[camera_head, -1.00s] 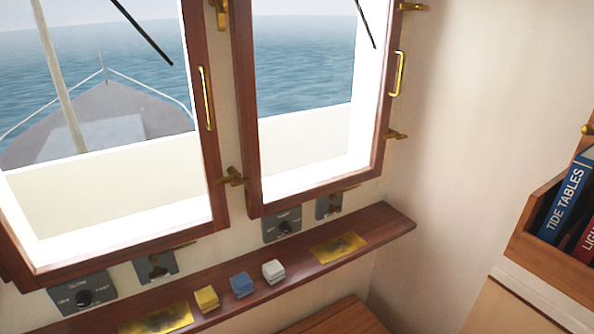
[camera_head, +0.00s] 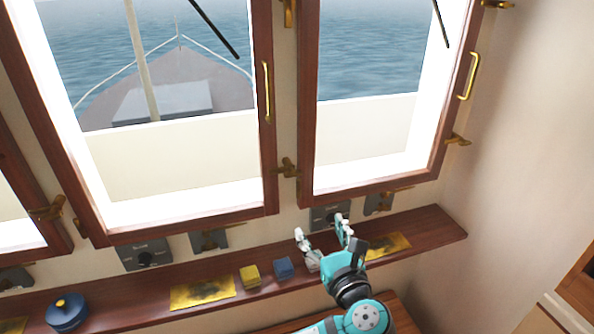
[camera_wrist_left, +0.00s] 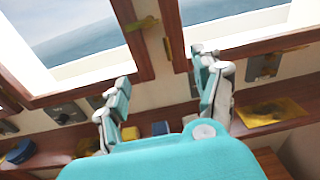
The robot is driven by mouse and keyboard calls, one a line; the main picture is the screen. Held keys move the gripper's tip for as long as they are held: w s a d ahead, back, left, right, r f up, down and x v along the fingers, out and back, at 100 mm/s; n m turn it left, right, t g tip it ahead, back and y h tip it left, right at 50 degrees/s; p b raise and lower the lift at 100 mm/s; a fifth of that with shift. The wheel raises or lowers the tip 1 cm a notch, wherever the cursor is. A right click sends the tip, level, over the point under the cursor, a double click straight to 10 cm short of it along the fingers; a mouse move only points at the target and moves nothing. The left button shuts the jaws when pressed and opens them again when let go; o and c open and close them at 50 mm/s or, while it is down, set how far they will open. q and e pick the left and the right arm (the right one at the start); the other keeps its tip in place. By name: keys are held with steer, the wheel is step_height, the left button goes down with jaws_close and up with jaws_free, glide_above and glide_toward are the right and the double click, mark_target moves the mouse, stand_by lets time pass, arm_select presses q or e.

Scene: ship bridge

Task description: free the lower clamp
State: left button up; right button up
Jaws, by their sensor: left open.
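Brass clamps sit on the window frames. One lower clamp (camera_head: 287,167) is on the post between the two main windows; it also shows in the wrist view (camera_wrist_left: 145,22). Another lower clamp (camera_head: 456,140) is at the right edge of the right window. Which one the task means I cannot tell. My left gripper (camera_head: 322,232) is open, below the right window and in front of the shelf, apart from both clamps. In the wrist view its open fingers (camera_wrist_left: 165,72) point toward the windows. My right gripper is not in view.
The wooden shelf (camera_head: 448,231) runs below the windows. Window handles (camera_head: 469,76) stick out.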

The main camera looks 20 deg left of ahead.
arm_select(q)
step_height(320, 180, up, 3)
steer(key=s, duration=0.1)
steer(key=p, duration=0.6)
glide_toward(293, 176)
steer(key=shift+y, duration=0.4)
steer(key=x, duration=0.9)
steer(key=shift+w+d+f, duration=0.15)
steer(key=shift+d, duration=0.15)
steer(key=shift+w+a+f, duration=0.15)
steer(key=shift+w+a, duration=0.1)
steer(key=shift+w, duration=0.1)
steer(key=shift+s, duration=0.15)
jaws_close()
